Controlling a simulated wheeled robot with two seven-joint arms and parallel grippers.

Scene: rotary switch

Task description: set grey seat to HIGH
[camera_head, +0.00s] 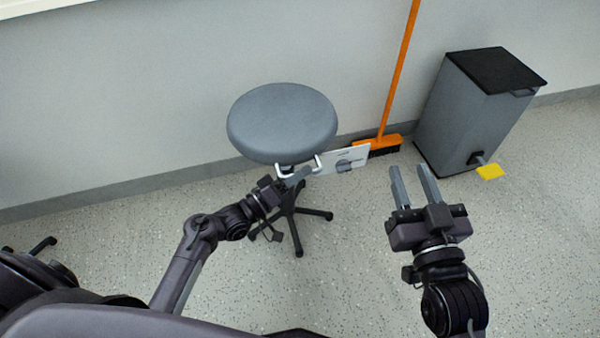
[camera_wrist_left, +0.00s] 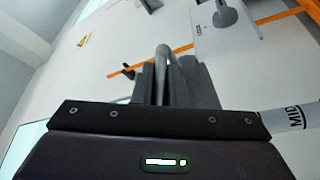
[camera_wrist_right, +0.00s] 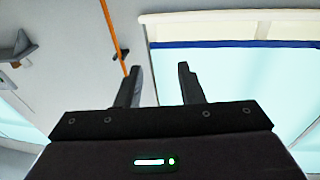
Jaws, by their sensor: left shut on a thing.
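The grey round seat (camera_head: 282,118) tops a stool with dark legs (camera_head: 298,235). A white plate (camera_head: 330,160) with a grey rotary knob (camera_head: 350,166) sticks out to the right under the seat. The plate (camera_wrist_left: 240,38) and knob (camera_wrist_left: 225,14) also show in the left wrist view. A white cylinder marked MID (camera_wrist_left: 290,120) is at lower right there. My left gripper (camera_head: 292,180) is below the seat, left of the plate, shut on a grey bar (camera_wrist_left: 162,58), apparently a handle. My right gripper (camera_head: 412,182) is open and empty, right of the stool.
An orange broom (camera_head: 398,75) leans on the wall behind the plate, its head (camera_head: 376,143) on the floor.

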